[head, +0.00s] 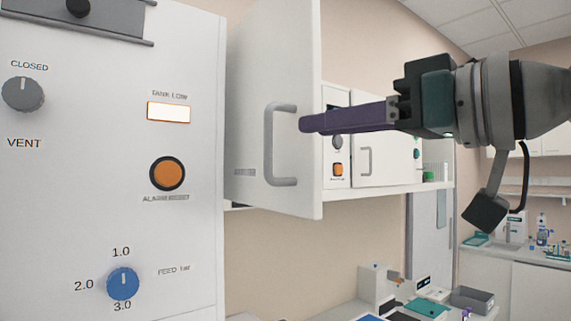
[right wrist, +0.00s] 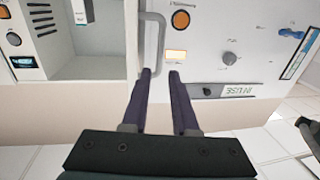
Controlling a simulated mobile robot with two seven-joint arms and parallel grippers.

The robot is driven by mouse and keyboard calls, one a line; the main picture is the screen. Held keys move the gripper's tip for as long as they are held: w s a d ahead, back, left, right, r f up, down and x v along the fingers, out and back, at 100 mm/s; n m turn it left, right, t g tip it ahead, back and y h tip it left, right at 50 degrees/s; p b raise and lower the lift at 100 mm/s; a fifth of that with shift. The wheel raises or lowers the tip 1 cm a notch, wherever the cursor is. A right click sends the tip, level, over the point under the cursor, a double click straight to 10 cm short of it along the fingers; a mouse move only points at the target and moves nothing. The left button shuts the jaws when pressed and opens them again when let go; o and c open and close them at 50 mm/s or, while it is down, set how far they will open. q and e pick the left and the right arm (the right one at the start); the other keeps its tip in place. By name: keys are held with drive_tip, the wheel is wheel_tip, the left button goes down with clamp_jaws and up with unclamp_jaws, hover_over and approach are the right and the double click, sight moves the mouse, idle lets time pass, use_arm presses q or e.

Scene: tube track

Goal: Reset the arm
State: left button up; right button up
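My right gripper (head: 308,124) comes in from the right in the head view, with its purple fingers pointing left toward the grey door handle (head: 269,145). The fingertips appear just right of the handle. The handle is on a white cabinet door (head: 250,90) that stands swung out. In the right wrist view the gripper (right wrist: 160,72) has its two fingers apart with nothing held between them. The handle (right wrist: 154,40) shows just beyond the fingertips, nearest the left finger; I cannot tell if they touch. My left gripper is not in view.
A white panel (head: 110,230) with a grey vent knob (head: 23,94), an orange alarm button (head: 167,174) and a blue feed knob (head: 123,283) stands close on the left. A bench with a grey bin (head: 472,299) lies lower right. An open compartment (right wrist: 90,45) shows in the wrist view.

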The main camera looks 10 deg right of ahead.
drive_tip(key=s+d+f+m+g+h+p, duration=0.1)
drive_tip(key=s+f+h+p, duration=0.15)
drive_tip(key=f, duration=0.45)
drive_tip(key=s+f+m+g+h+p, duration=0.1)
drive_tip(key=s+f+g+h, duration=0.1)
drive_tip(key=s+f, duration=0.3)
drive_tip(key=s+d+f+m+g+h+p, duration=0.1)
drive_tip(key=s+f+h, duration=0.1)
drive_tip(key=f, duration=0.6)
drive_tip(key=s+d+f+m+g+h+p, duration=0.1)
drive_tip(key=s+d+f+g+h, duration=0.1)
drive_tip(key=s, duration=0.6)
drive_tip(key=s+d+f+m+g+h+p, duration=0.1)
drive_tip(key=s+d+f+m+g+h, duration=0.1)
drive_tip(key=s+f, duration=0.5)
drive_tip(key=s+d+g+h, duration=0.1)
drive_tip(key=s+d+g, duration=0.1)
drive_tip(key=d, duration=0.1)
drive_tip(key=shift+s+d, duration=0.25)
drive_tip(key=shift+s, duration=0.05)
drive_tip(key=shift+f, duration=0.1)
